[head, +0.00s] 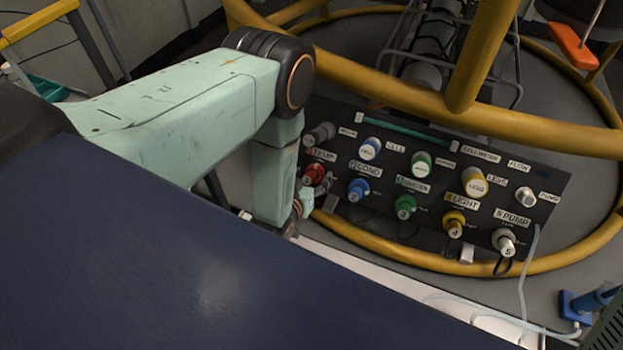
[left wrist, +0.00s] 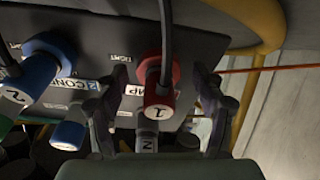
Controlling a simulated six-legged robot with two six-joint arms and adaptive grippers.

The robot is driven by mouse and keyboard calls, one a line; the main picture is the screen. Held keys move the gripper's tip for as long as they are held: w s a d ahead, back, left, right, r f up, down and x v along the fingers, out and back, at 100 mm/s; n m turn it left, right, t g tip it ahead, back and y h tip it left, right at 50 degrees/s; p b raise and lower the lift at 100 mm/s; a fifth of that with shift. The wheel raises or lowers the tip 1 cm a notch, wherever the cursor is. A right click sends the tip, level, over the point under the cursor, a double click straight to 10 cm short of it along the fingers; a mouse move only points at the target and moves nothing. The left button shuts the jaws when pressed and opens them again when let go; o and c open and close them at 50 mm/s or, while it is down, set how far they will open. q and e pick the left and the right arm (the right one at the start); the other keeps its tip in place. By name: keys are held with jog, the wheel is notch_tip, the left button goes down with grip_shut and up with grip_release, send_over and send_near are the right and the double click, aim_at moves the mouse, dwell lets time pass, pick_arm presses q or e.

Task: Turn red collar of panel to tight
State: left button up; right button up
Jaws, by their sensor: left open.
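The dark panel (head: 385,213) stands beyond the blue surface in the head view, with a row of coloured collars. The red collar (head: 314,172), marked 1, is at its left end, partly behind my left gripper (head: 316,192). In the left wrist view the red collar (left wrist: 157,88) and its red plug end, with a dark cable, lie between the two fingers of my left gripper (left wrist: 162,78). The fingers are open, one on each side, with a visible gap to the collar. "TIGHT" lettering shows on the panel near it. My right gripper is not in view.
The blue collar (head: 358,188) sits next to the red one; green (head: 405,206), yellow (head: 454,222) and white (head: 503,240) follow to the right. Dark cables hang below them. Yellow tubing (head: 500,118) runs above the panel.

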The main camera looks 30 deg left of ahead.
pick_arm(q)
jog(key=shift+c, duration=0.3)
jog(key=c, duration=1.1)
